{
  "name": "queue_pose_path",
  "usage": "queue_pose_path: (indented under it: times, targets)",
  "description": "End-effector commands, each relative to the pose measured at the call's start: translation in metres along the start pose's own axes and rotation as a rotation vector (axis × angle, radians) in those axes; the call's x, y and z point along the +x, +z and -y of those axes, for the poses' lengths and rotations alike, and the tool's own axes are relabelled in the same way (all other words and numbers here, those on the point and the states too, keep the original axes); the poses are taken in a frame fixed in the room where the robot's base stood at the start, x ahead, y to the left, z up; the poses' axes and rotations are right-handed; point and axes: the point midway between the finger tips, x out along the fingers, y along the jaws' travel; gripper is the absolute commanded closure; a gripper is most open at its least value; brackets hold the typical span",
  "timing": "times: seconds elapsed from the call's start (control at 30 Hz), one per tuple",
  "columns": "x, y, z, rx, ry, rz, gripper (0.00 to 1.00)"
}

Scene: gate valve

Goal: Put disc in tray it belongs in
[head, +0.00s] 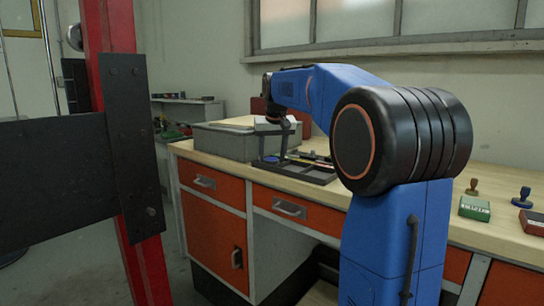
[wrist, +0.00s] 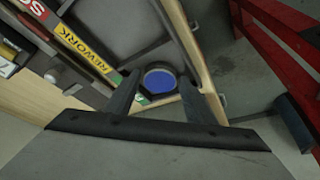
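A blue round disc face with a pale rim and dark surround (wrist: 158,80) lies between my fingertips in the wrist view. In the head view a small blue patch (head: 271,159) shows at the fingertips. My gripper (head: 273,154) points down at the left part of a black tray rack (head: 310,174) on the bench. Its fingers stand on either side of the disc (wrist: 160,82); I cannot tell whether they press on it. The rack carries a yellow REWORK label (wrist: 85,48), a partly cut-off red label (wrist: 32,7) and a green-and-white label (wrist: 144,99), which the disc partly hides.
A grey lidded box (head: 225,141) stands behind and left of the rack. A green stamp pad (head: 474,208) and stamps lie on the right of the bench. A red post (head: 140,250) with a dark plate stands at the left. The bench's front edge is close to the rack.

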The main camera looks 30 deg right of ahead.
Motion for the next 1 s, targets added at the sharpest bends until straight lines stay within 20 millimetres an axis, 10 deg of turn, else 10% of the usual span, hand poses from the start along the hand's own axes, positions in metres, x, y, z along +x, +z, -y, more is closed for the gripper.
queue_pose_path:
  times: [0.37,1.0]
  targets:
    - [-0.014,-0.001,0.000,0.000,0.000,-0.003,0.51]
    - [-0.116,-0.001,0.000,0.000,0.000,-0.001,0.51]
